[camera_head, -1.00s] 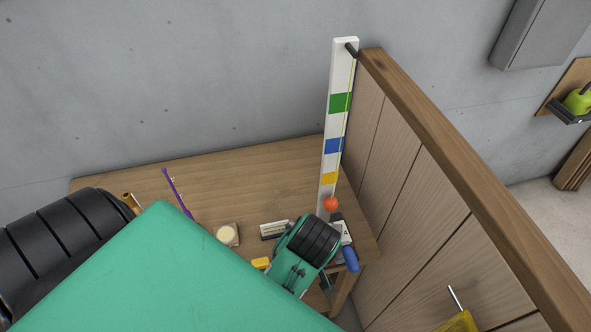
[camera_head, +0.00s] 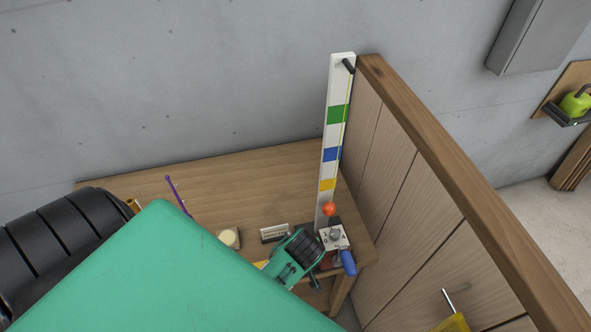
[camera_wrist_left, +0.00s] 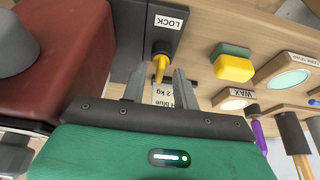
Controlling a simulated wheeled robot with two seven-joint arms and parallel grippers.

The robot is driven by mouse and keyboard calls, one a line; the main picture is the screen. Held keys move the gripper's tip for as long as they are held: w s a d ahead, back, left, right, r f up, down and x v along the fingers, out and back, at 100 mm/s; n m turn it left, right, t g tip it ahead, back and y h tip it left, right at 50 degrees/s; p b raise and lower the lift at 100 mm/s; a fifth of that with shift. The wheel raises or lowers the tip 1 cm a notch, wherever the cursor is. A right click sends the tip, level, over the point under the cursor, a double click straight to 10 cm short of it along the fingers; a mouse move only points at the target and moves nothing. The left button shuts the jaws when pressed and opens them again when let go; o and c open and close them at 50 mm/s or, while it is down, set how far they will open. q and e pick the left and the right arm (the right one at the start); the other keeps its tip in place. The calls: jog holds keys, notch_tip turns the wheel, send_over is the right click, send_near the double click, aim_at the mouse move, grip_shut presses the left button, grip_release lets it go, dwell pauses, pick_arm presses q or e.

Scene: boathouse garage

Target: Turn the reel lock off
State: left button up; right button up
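The reel lock in the left wrist view has a dark plate with a white LOCK label (camera_wrist_left: 168,22) and a lever with a yellow tip (camera_wrist_left: 160,68). My left gripper (camera_wrist_left: 160,78) is open, its two fingers on either side of the yellow tip; I cannot tell whether they touch it. In the head view the reel unit (camera_head: 334,237) stands at the table's right end, with a grey knob on a white plate and a blue handle (camera_head: 348,262). My left wrist is just left of it and its fingers are not clear there. My right gripper is not in view.
A tall striped board (camera_head: 328,170) with an orange ball (camera_head: 329,209) rises behind the unit. A wooden partition (camera_head: 440,170) closes the right side. A yellow-green block (camera_wrist_left: 233,65), a WAX tin (camera_wrist_left: 235,98) and tools lie near the gripper. The back-left table is mostly clear.

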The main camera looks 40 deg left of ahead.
pick_arm(q)
grip_shut()
jog(key=shift+m, duration=0.4)
jog(key=m+t+h, duration=0.1)
jog(key=m, duration=0.2)
jog(key=shift+a, duration=0.1)
jog(key=m+h, duration=0.1)
jog(key=m, duration=0.1)
jog(key=shift+s+a+m+t, duration=0.1)
jog(key=shift+m+t, duration=0.2)
jog(key=shift+m, duration=0.1)
jog(key=m+h, duration=0.1)
jog(key=m, duration=0.2)
jog(key=m+h, duration=0.1)
jog(key=m, duration=0.2)
jog(key=shift+a+h, duration=0.2)
jog(key=shift+h, duration=0.1)
jog(key=m, duration=0.2)
jog(key=shift+m+h, duration=0.4)
jog(key=shift+m+g+h, duration=0.4)
jog(key=shift+m, duration=0.8)
